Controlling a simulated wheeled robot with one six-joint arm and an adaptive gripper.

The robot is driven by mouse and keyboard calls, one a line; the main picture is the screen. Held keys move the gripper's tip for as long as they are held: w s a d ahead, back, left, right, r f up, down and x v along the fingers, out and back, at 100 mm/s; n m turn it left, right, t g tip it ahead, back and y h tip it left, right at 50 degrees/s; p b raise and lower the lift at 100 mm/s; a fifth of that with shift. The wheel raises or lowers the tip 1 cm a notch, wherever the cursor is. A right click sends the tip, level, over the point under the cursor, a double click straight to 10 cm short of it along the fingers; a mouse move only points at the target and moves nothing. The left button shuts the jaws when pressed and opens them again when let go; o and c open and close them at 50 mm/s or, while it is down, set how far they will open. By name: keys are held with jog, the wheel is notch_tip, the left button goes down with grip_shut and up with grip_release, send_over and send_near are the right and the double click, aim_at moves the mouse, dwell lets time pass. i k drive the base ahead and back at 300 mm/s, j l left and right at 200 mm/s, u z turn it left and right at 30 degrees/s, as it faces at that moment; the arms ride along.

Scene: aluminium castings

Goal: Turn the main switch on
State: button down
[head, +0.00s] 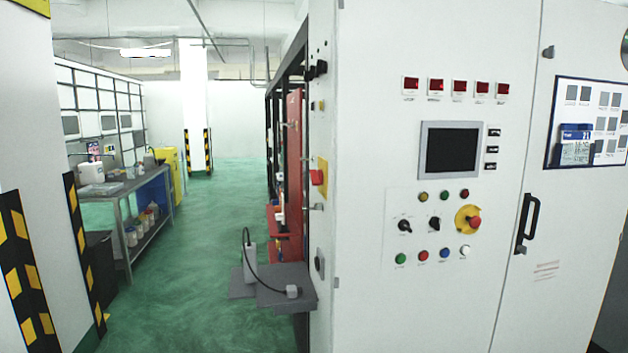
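A red switch handle (316,177) on a yellow plate (322,166) sits on the narrow left side face of the white cabinet (420,300). It looks like the main switch, seen at a steep angle, and I cannot tell its position. On the front face are two black rotary knobs (404,226), (434,223) and a red mushroom button (474,222) on a round yellow plate. My gripper is not in view.
A grey ledge (285,285) with a cabled grey device (250,262) juts out below the red switch. The front also has a dark screen (451,149) and a door handle (527,222). A workbench (125,185) stands left; the green floor (185,290) between is clear.

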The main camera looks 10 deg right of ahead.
aim_at(317, 177)
jog(key=i+j, duration=0.35)
jog(key=i, duration=0.2)
jog(key=i+j, duration=0.4)
jog(key=i, duration=0.15)
